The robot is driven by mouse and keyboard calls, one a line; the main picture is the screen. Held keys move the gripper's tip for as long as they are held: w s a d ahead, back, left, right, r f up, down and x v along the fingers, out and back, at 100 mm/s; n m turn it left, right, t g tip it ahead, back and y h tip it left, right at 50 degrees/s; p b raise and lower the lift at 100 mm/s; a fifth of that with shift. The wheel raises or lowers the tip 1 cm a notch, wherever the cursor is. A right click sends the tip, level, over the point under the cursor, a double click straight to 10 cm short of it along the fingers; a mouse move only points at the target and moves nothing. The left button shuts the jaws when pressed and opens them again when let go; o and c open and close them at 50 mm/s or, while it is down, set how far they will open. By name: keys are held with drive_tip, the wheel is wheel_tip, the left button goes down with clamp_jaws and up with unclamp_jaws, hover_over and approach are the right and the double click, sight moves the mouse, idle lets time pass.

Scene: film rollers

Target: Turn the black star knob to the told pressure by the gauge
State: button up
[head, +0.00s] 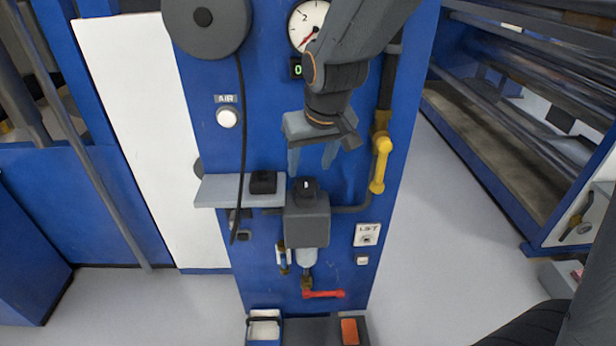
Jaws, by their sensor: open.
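The black star knob (306,187) sits on top of the grey regulator block (307,220) on the blue panel, with a small white mark on it. My gripper (311,165) points down just above the knob, its two fingers apart and empty. I cannot tell whether the fingertips touch the knob. The round white gauge (309,22) is at the top of the panel, with a red needle and a 2 on its dial. My arm covers its right part. A small green digital display (298,69) sits below the gauge, mostly hidden by my arm; a 0 shows.
A grey shelf (220,190) with a black block (263,182) is left of the knob. A yellow handle (380,165) is at right, a red lever (323,294) below. A black cable (241,140) hangs from the reel (205,22).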

sight(306, 182)
drive_tip(key=shift+p+x, duration=0.5)
drive_tip(key=shift+x, duration=3.15)
drive_tip(key=shift+s, duration=0.1)
drive_tip(key=c, duration=0.8)
